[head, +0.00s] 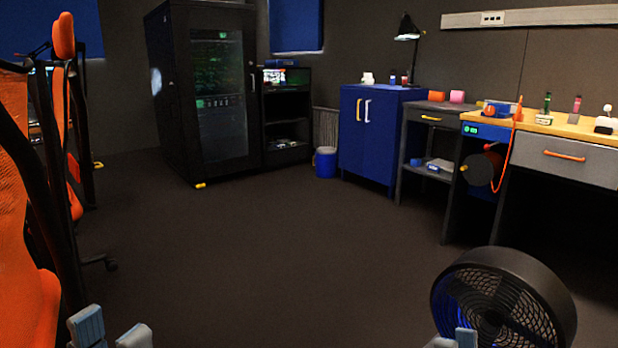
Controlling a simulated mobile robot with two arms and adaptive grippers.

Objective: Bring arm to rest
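My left gripper (111,332) shows at the bottom left edge, with two grey-blue fingertips apart and nothing seen between them. My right gripper (455,341) shows only as fingertips at the bottom edge, in front of the black fan. Its fingertips look close together, and most of it is cut off by the frame. Both arms are outside the view. I cannot make out a trackball panel.
Orange mesh chairs (25,215) stand close on the left. A round black fan (503,305) stands at the lower right. A workbench (560,165), a blue cabinet (366,150) and a black server rack (170,95) line the back and right. The middle floor (260,250) is clear.

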